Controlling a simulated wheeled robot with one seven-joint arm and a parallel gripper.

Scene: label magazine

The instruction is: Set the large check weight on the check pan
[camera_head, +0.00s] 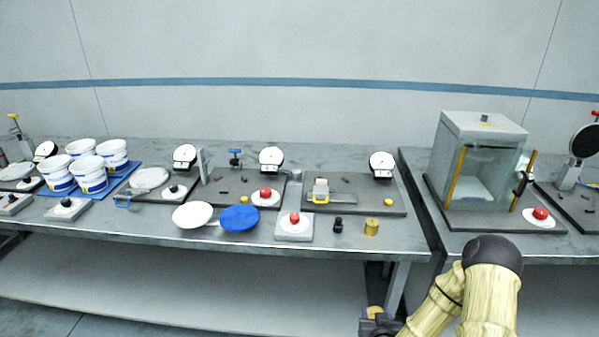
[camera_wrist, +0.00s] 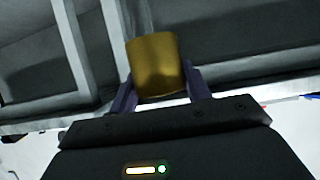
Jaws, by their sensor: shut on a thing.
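My gripper (camera_wrist: 160,92) is shut on a plain brass cylinder (camera_wrist: 157,65), which I take to be the large check weight. Its two dark fingers clasp the lower sides. In the head view my gripper (camera_head: 375,318) is low, in front of the bench's front edge, with a bit of the brass cylinder (camera_head: 375,310) showing. Two round pans stand side by side at the bench front: a white pan (camera_head: 192,214) and a blue pan (camera_head: 240,218). Both look empty. I cannot tell which is the check pan. My gripper is well to the right of both and lower.
Another brass weight (camera_head: 371,228) and a small dark weight (camera_head: 338,225) stand near the front edge. A red-button pad (camera_head: 295,231) sits between them and the blue pan. White tubs (camera_head: 90,176) stand left. A glass-sided cabinet (camera_head: 482,165) is on the right bench.

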